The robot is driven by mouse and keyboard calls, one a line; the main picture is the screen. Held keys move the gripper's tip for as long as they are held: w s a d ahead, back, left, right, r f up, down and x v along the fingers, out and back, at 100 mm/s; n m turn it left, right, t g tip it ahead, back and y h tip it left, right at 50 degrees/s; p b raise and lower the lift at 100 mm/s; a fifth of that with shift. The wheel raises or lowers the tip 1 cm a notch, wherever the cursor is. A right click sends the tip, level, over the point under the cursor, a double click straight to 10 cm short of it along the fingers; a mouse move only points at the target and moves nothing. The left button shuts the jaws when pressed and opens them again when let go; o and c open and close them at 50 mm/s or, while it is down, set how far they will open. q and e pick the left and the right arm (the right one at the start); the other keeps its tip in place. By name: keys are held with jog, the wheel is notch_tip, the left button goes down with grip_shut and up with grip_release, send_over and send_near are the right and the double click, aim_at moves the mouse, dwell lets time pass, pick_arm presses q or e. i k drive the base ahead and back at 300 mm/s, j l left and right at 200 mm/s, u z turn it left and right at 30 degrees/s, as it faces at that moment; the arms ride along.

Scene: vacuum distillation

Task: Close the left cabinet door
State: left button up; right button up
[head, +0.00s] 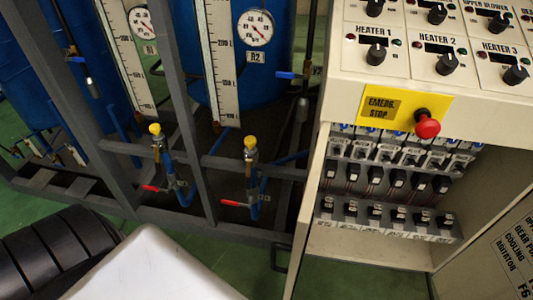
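The left cabinet door (306,205) stands open at the left side of the beige control cabinet (345,95). It swings out toward me and I see it nearly edge-on as a narrow beige strip. A dark handle (280,258) shows at its left, low down. The open cabinet shows rows of breakers and switches inside. The right cabinet door (505,250), with printed labels, also stands open at the lower right. Neither of my grippers is in view.
A red emergency stop button (427,124) and black heater knobs (376,54) stick out of the cabinet's top panel. A grey metal frame (190,110) with blue tanks (270,75), gauges and yellow-capped valves (250,143) stands left of the cabinet. The floor is green.

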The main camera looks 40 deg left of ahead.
aim_at(304, 225)
jog(key=j+z, duration=0.1)
jog(key=j, duration=0.5)
jog(key=k+j+z, duration=0.1)
jog(key=j, duration=0.45)
jog(key=k+j+z, duration=0.2)
jog(key=k+l, duration=0.05)
